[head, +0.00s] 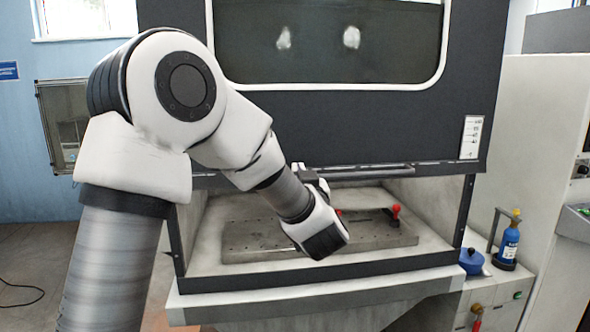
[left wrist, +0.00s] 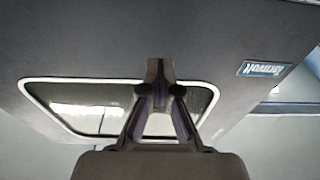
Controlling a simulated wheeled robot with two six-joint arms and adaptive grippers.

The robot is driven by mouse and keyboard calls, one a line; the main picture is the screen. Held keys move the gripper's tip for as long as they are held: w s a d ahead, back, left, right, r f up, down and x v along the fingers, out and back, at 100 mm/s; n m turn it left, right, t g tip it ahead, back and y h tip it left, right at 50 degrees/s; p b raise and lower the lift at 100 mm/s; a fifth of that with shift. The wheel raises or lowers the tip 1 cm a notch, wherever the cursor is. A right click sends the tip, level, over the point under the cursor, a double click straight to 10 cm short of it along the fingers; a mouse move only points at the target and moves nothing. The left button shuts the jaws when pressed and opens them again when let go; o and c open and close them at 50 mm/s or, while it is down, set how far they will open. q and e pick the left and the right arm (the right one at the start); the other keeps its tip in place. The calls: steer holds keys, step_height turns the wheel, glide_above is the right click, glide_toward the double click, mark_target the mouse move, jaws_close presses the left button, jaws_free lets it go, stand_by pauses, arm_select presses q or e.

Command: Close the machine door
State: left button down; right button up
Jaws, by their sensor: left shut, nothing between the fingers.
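The machine door (head: 400,125) is a dark panel with a white-framed window, raised above the open work chamber, with a clear gap below it. A bar handle (head: 370,173) runs along its lower edge. My left gripper (head: 312,178) is by the left end of this handle, mostly hidden behind my wrist; I cannot tell whether it touches the handle. In the left wrist view my left gripper (left wrist: 157,72) is shut and empty, in front of a dark panel (left wrist: 110,45) with a white-framed window. My right gripper is not in view.
Inside the chamber lies a grey slotted plate (head: 265,235) with a red-knobbed part (head: 395,210). A blue bottle (head: 508,243) and a blue pot (head: 471,261) stand at the right. A scale label (head: 471,137) is on the door's right side.

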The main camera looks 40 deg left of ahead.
arm_select(q)
steer(key=p+x, duration=0.4)
steer(key=x, duration=0.5)
step_height(320, 180, down, 5)
steer(key=shift+w+r+p, duration=0.15)
steer(key=shift+r+p, duration=0.1)
steer(key=shift+p, duration=0.2)
steer(key=shift+f, duration=0.1)
step_height(320, 180, down, 37)
steer(key=b, duration=2.3)
steer(key=shift+b, duration=0.35)
